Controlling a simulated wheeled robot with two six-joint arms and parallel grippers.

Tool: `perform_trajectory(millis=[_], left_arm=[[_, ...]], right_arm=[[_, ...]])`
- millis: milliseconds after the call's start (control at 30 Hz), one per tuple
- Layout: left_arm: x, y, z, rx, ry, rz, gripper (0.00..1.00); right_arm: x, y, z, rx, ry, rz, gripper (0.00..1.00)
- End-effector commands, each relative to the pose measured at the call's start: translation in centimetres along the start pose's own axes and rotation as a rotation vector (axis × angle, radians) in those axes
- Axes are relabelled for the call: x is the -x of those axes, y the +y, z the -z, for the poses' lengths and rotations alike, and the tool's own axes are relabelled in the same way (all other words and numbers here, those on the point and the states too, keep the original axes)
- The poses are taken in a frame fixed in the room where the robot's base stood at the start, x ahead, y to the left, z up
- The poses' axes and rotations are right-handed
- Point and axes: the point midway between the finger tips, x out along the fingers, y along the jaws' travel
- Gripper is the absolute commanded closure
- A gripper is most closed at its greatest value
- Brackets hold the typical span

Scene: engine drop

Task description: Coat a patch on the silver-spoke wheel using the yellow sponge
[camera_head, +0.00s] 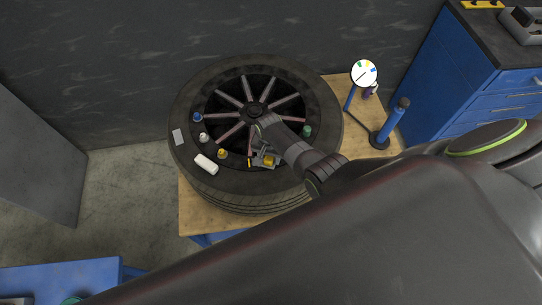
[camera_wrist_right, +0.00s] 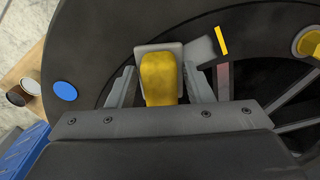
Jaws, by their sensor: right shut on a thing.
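The silver-spoke wheel (camera_head: 287,99) lies flat on a wooden-topped table, a dark tyre around pale spokes. My right gripper (camera_head: 264,159) is over the near part of the wheel, around the inner edge of the tyre. It is shut on the yellow sponge (camera_head: 270,160). In the right wrist view the sponge (camera_wrist_right: 158,80) sits between the two fingers, with a grey plate-like piece (camera_wrist_right: 172,46) at its far end. I cannot tell whether the sponge touches the wheel. My left gripper is not in view.
On the tyre stand several small pots, among them a blue one (camera_head: 198,117) and a green one (camera_head: 307,131), and a white block (camera_head: 206,164). A gauge (camera_head: 364,73) and a blue pump (camera_head: 394,122) stand right of the wheel. A blue cabinet (camera_head: 450,75) is beyond.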

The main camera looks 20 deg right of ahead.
Motion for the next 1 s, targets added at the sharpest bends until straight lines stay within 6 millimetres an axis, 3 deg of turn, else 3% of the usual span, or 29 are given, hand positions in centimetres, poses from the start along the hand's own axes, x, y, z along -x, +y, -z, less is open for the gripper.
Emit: perform_trajectory(millis=[1000], left_arm=[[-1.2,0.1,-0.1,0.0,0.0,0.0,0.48]], right_arm=[[-0.2,-4.1,-2.0,0.0,-0.001,0.0,0.76]])
